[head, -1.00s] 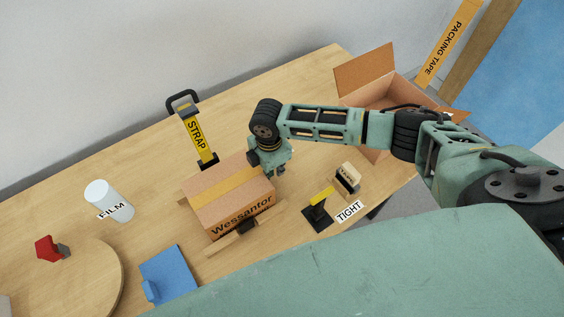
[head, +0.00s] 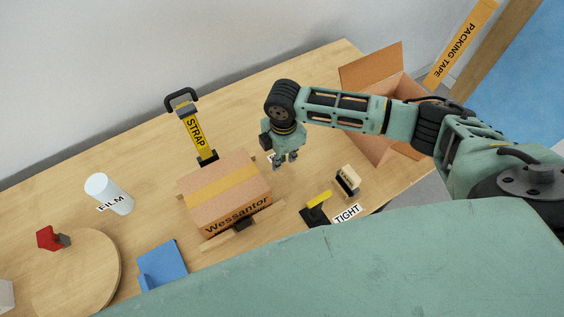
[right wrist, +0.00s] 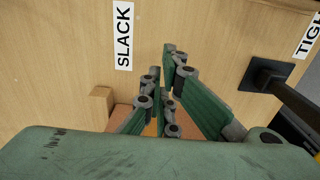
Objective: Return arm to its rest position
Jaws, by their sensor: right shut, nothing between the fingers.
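My right arm (head: 345,108) reaches in from the right over the table. Its gripper (head: 286,164) points down just right of the taped cardboard box marked Wessantor (head: 238,207), apart from it, with nothing held. In the right wrist view the gripper fingers (right wrist: 165,100) show above the wooden tabletop beside a SLACK label (right wrist: 123,36). A corner of a cardboard box shows beneath them. My left gripper is not in view.
A yellow-handled lever (head: 316,207) stands by the TIGHT label (head: 347,213). An open cardboard box (head: 372,128) is behind my arm. A STRAP dispenser (head: 197,134), a FILM roll (head: 110,195), a blue item (head: 163,266) and a round turntable (head: 82,275) stand to the left.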

